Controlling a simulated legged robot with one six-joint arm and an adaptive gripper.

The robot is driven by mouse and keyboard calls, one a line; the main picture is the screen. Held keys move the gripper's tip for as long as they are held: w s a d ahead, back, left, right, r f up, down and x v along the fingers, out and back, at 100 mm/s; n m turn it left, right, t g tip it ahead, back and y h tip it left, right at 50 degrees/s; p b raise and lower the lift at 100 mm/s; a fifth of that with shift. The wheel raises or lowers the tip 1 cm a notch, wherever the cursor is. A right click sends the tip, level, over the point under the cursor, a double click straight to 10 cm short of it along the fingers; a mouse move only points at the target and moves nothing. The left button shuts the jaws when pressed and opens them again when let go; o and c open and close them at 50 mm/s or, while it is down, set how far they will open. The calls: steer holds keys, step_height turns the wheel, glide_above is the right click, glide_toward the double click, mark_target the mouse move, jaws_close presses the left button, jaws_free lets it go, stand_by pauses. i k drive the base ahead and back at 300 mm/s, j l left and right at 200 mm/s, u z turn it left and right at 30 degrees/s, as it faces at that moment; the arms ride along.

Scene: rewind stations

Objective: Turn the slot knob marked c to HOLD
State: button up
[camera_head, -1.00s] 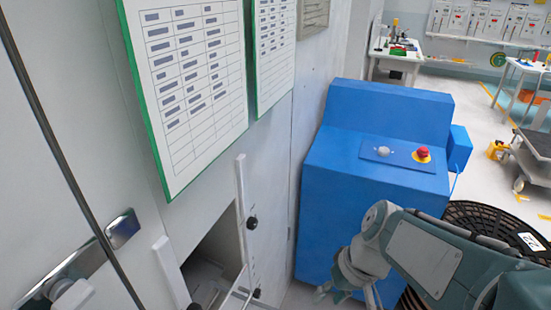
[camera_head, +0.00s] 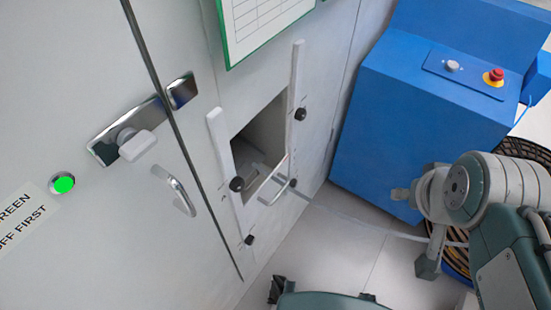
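Several small black knobs sit on the frame around a square slot opening (camera_head: 262,135) in the pale wall: upper right (camera_head: 301,114), left (camera_head: 237,184), lower right (camera_head: 293,183) and bottom (camera_head: 249,240). Their marks are too small to read, so I cannot tell which is c or where HOLD is. My gripper (camera_head: 414,230) is at the right, in front of the blue cabinet's base and the floor. Its fingers look spread and empty, well apart from the knobs.
A white knob (camera_head: 137,145) on a chrome plate, a bar handle (camera_head: 177,192) and a lit green button (camera_head: 64,184) are on the left door. The blue cabinet (camera_head: 425,115) carries a grey knob (camera_head: 452,66) and a red button (camera_head: 496,75). Floor (camera_head: 330,245) lies between.

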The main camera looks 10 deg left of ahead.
mark_target(250, 239)
steer(key=u, duration=1.6)
steer(key=k+j, duration=0.15)
steer(key=j, duration=0.2)
steer(key=k+j, duration=0.15)
steer(key=j, duration=0.2)
